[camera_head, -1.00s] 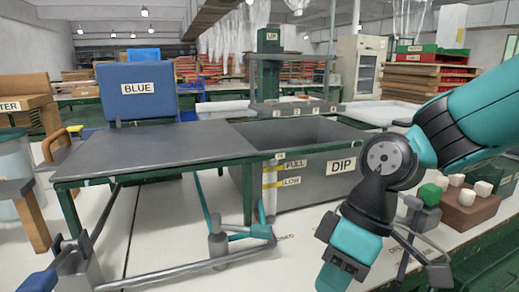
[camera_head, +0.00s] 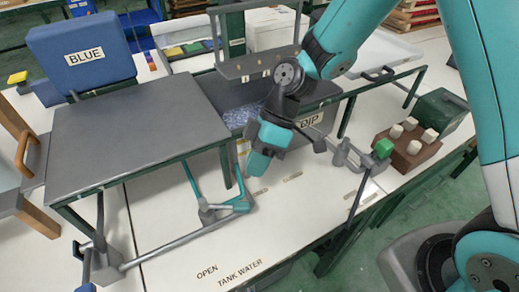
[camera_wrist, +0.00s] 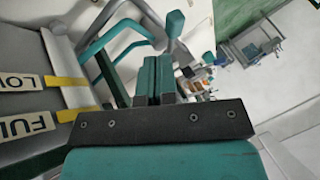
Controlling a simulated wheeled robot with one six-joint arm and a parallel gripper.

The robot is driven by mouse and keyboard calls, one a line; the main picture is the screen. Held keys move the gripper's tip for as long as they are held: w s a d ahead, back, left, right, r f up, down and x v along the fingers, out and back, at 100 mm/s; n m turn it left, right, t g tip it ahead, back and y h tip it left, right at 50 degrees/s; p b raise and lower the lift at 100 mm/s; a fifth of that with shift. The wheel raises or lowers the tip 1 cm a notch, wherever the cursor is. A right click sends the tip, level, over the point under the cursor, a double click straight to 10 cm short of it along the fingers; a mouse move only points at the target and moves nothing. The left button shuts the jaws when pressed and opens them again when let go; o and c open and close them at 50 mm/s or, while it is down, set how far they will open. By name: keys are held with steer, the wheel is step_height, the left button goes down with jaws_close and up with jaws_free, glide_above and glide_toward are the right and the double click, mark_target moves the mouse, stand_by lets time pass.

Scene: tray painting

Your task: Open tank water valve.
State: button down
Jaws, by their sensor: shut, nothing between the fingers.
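The OPEN label (camera_head: 207,272) and TANK WATER label (camera_head: 240,273) are on the white bench top at the front. Behind them, a grey pipe (camera_head: 165,254) runs to a grey fitting (camera_head: 207,212) with teal bars beside it. I cannot tell which part is the valve's handle. My gripper (camera_head: 258,165) is shut and empty, in front of the DIP tank (camera_head: 312,119), right of the teal bars and apart from them. In the wrist view its fingers (camera_wrist: 154,78) are together, with a teal-ended lever (camera_wrist: 175,24) beyond them.
A grey-topped table (camera_head: 130,120) stands at left with a BLUE box (camera_head: 85,58) behind. Right of my gripper are a grey bracketed fitting (camera_head: 345,155) and a brown block with white pegs (camera_head: 412,150).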

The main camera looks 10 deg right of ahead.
steer(key=x, duration=0.5)
steer(key=shift+s+a+f, duration=0.15)
steer(key=shift+f, duration=0.15)
steer(key=shift+s, duration=0.1)
